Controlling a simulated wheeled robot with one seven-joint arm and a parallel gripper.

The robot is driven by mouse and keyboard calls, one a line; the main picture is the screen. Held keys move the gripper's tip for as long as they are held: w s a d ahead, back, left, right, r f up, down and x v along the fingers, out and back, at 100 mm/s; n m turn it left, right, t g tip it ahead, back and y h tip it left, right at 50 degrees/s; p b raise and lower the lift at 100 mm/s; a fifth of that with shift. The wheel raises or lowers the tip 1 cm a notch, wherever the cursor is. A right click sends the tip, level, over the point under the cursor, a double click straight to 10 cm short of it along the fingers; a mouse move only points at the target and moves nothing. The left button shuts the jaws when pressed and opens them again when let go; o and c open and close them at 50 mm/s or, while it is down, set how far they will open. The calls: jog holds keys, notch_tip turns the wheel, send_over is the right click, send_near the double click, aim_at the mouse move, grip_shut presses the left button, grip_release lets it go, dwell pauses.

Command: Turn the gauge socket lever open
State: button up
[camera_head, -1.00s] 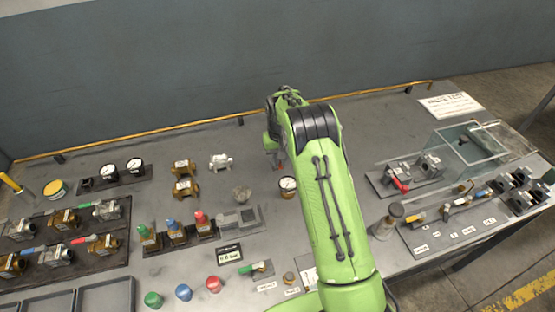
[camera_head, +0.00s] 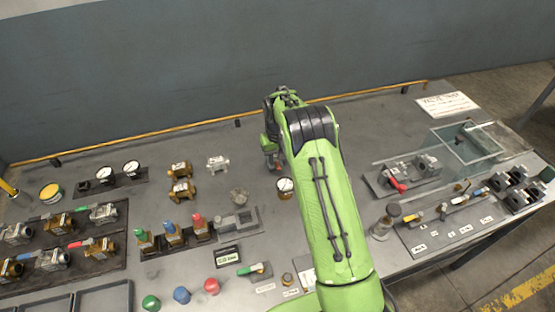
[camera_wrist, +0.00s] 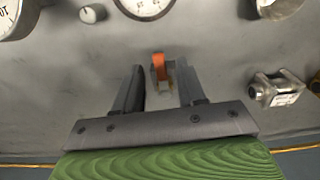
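An orange lever (camera_wrist: 158,66) with a small pale metal body below it shows in the wrist view. A round white-faced gauge (camera_wrist: 146,6) is just beyond it, cut by the top edge. My gripper (camera_wrist: 159,70) is open, with one finger on each side of the lever. A gap shows at both sides, and I cannot tell the height of the fingertips.
A silver valve (camera_wrist: 277,88) lies right of my gripper in the wrist view. In the head view, brass valves (camera_head: 180,188) and a pale valve (camera_head: 218,163) stand to the left. A board with a red-handled valve (camera_head: 397,184) is on the right.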

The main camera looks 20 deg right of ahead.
aim_at(278, 165)
notch_tip(278, 165, up, 16)
jog(key=p, duration=0.2)
jog(key=shift+f, duration=0.15)
jog(key=s+a+r+t, duration=0.3)
jog(key=s+r, duration=1.1)
jog(key=s+f+t, duration=0.1)
jog(key=s, duration=0.9)
jog(key=s+f+t, duration=0.1)
jog(key=s+f, duration=0.1)
jog(key=s, duration=0.9)
jog(key=shift+s+a+f+t, duration=0.25)
jog(key=shift+a+f+t, duration=0.05)
jog(key=shift+a, duration=0.15)
